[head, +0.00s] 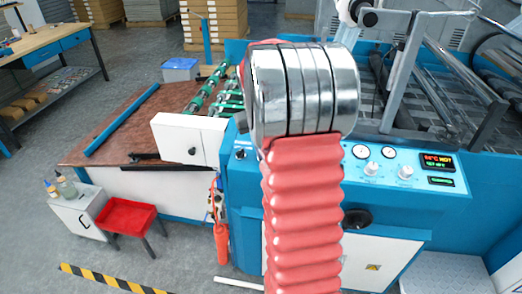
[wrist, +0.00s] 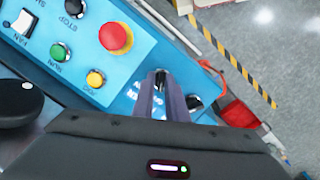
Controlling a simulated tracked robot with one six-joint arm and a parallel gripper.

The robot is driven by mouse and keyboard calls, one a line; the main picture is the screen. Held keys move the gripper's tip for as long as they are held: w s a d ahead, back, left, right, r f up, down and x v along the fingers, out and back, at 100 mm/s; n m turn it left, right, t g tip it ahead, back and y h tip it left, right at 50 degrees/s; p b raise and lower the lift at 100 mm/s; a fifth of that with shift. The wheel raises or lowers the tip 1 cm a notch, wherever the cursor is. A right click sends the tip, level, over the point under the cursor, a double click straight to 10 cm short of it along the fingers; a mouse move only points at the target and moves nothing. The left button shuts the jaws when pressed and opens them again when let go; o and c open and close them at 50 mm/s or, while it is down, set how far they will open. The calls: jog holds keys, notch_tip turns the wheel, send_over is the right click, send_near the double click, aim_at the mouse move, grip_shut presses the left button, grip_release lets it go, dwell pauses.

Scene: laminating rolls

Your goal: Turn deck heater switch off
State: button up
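The deck heater switch cannot be named for certain. A small dark part (wrist: 160,80) shows between my fingertips, beside white lettering that is partly covered and seems to end in "ER". My gripper (wrist: 161,78) is low over the blue control panel (wrist: 85,40), its two narrow fingers close together. Whether they touch or clasp the dark part is unclear. Another black control (wrist: 194,102) sits just right of the fingers. In the head view my red-sleeved arm hides the gripper and part of the machine. A display (head: 437,163) there shows red text ending in HOT.
The panel also has a red mushroom button (wrist: 116,38), a green button (wrist: 58,53), a yellow button (wrist: 95,79), a black button (wrist: 74,8) and a white FAN rocker (wrist: 24,22). A red stool (head: 127,217) and cabinet (head: 78,213) stand left on the floor.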

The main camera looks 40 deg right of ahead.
jog(key=shift+o, duration=1.2)
jog(key=shift+f, duration=0.3)
jog(key=shift+a, duration=0.1)
jog(key=shift+a, duration=0.15)
jog(key=shift+w+r, duration=0.1)
jog(key=shift+w, duration=0.05)
notch_tip(320, 180, up, 14)
jog(key=a, duration=0.1)
jog(key=shift+w, duration=0.2)
